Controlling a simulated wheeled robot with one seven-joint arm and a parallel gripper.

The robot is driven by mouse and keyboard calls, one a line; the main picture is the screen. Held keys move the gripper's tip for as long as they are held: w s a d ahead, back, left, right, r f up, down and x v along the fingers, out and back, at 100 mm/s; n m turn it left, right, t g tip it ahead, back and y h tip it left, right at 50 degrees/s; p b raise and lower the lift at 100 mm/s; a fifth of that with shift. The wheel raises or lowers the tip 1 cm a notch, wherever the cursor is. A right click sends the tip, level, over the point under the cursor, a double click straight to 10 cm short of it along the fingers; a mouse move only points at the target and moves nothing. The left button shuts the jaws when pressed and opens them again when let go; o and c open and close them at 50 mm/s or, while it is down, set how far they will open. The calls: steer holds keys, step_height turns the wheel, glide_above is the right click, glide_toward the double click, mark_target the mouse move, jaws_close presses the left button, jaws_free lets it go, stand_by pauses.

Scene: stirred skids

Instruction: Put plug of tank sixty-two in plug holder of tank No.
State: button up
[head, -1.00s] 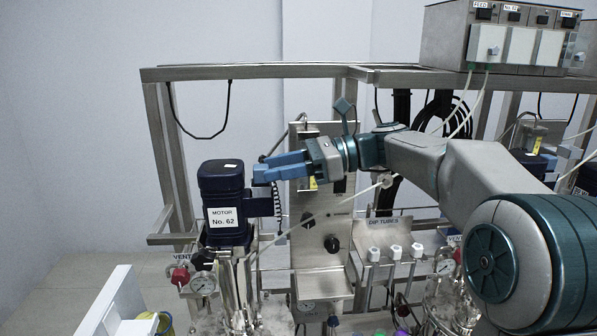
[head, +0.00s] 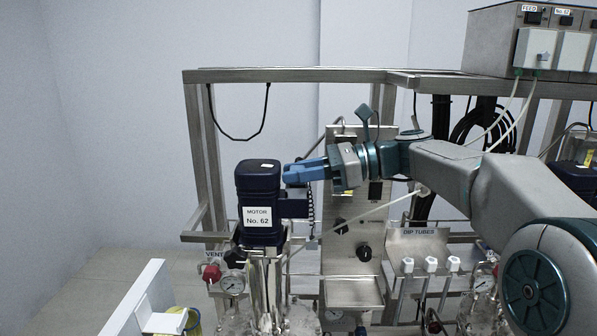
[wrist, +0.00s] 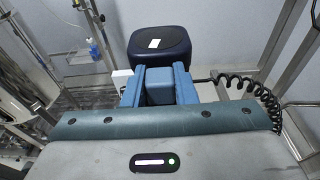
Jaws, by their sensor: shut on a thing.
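My gripper (head: 291,173) is shut on a blue block, the plug (wrist: 160,88), which sits between its two blue fingers in the wrist view. The fingers point left at the upper right side of the dark blue motor (head: 258,180), labelled "MOTOR No. 62". They are just above the motor's side box (head: 293,206); I cannot tell whether they touch it. The motor top also shows ahead of the fingers in the wrist view (wrist: 160,45). A black coiled cable (wrist: 262,98) runs right from near the plug. I cannot clearly make out the plug holder.
A steel panel (head: 340,270) with knobs stands behind my gripper. A "DIP TUBES" rack (head: 418,245) is at lower right. A grey control box (head: 530,45) sits on the steel frame (head: 290,76) at upper right. Gauges and glassware crowd below the motor. The upper left is free.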

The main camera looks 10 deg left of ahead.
steer(key=shift+r+p, duration=0.5)
steer(key=shift+p, duration=0.25)
step_height(320, 180, up, 3)
steer(key=p, duration=0.3)
steer(key=shift+f, duration=0.15)
steer(key=shift+f, duration=0.1)
